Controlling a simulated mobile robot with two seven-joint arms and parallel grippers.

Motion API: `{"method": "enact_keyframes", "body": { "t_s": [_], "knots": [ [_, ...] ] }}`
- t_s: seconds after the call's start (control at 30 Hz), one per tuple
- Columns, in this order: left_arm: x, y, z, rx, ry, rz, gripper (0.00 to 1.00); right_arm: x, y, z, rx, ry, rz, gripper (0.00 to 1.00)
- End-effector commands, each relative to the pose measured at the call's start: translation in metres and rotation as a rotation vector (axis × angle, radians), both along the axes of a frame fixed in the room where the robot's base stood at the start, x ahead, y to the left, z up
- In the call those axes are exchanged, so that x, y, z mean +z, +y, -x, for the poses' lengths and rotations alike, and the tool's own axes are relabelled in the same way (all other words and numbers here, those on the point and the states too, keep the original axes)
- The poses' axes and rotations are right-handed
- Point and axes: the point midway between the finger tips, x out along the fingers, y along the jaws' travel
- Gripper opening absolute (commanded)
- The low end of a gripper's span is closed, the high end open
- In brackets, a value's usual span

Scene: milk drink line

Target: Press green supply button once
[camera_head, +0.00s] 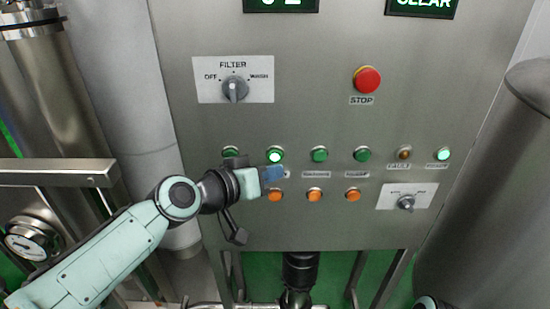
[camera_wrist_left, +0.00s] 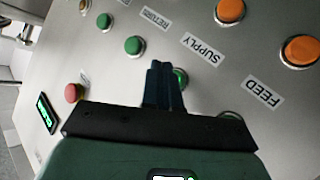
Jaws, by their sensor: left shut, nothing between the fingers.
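The green supply button (camera_head: 274,155) is in the upper button row of the steel panel and looks brightly lit in the head view. In the left wrist view the supply button (camera_wrist_left: 181,78) is partly hidden behind my fingers, beside the SUPPLY label (camera_wrist_left: 202,48). My left gripper (camera_head: 273,173) is shut and empty, its blue fingertips just below the supply button in the head view, covering its label. In the left wrist view the shut fingers (camera_wrist_left: 160,70) overlap the button's edge. I cannot tell whether they touch it. My right gripper is not in view.
Green buttons sit close by: feed (camera_head: 231,153), return (camera_head: 320,154) and another (camera_head: 362,154). Orange buttons (camera_head: 314,194) line the row below. A red stop button (camera_head: 367,79), a filter switch (camera_head: 234,89) and a lower right switch (camera_head: 406,202) are on the panel.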

Motion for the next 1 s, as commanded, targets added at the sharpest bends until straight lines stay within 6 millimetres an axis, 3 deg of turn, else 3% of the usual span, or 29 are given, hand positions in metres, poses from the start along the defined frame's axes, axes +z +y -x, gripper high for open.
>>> {"method": "enact_keyframes", "body": {
  "t_s": [0.37,1.0],
  "knots": [
    [-0.001,0.0,0.033,0.0,-0.001,0.001,0.0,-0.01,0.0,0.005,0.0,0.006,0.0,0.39],
    [-0.001,0.0,0.034,0.0,0.001,0.001,0.0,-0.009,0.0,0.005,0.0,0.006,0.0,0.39]
  ]
}}
